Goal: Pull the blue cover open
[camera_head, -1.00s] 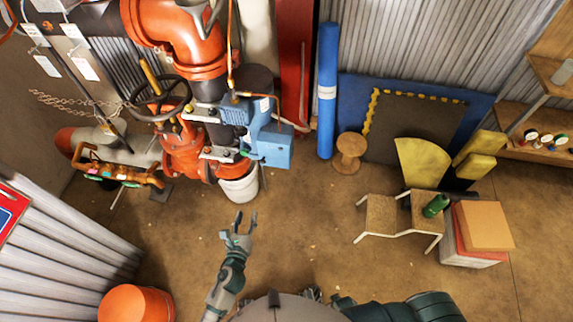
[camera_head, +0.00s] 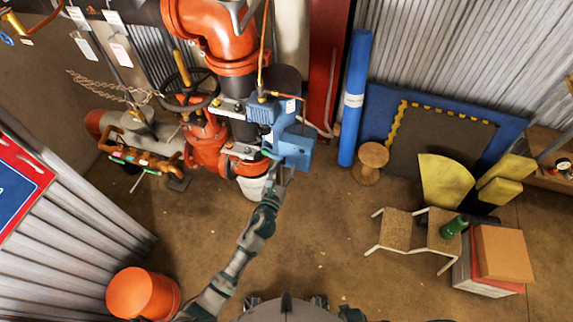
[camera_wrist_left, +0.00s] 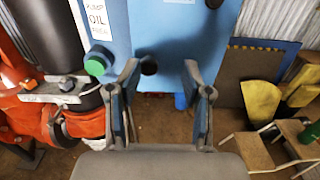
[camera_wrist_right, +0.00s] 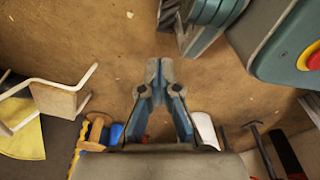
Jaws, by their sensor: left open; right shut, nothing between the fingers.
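The blue cover (camera_head: 295,150) is a boxy blue housing on the red and black pipework, left of centre in the head view. My left gripper (camera_head: 281,172) reaches up to the lower edge of the cover. My right gripper (camera_wrist_right: 160,68) is shut and empty above the floor.
A white bucket (camera_head: 252,187) stands below the pipework. An orange bucket (camera_head: 140,293) is at the lower left by the corrugated panel. A blue roll (camera_head: 354,98), a wooden spool (camera_head: 370,162) and a low step (camera_head: 396,231) stand to the right. The middle floor is clear.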

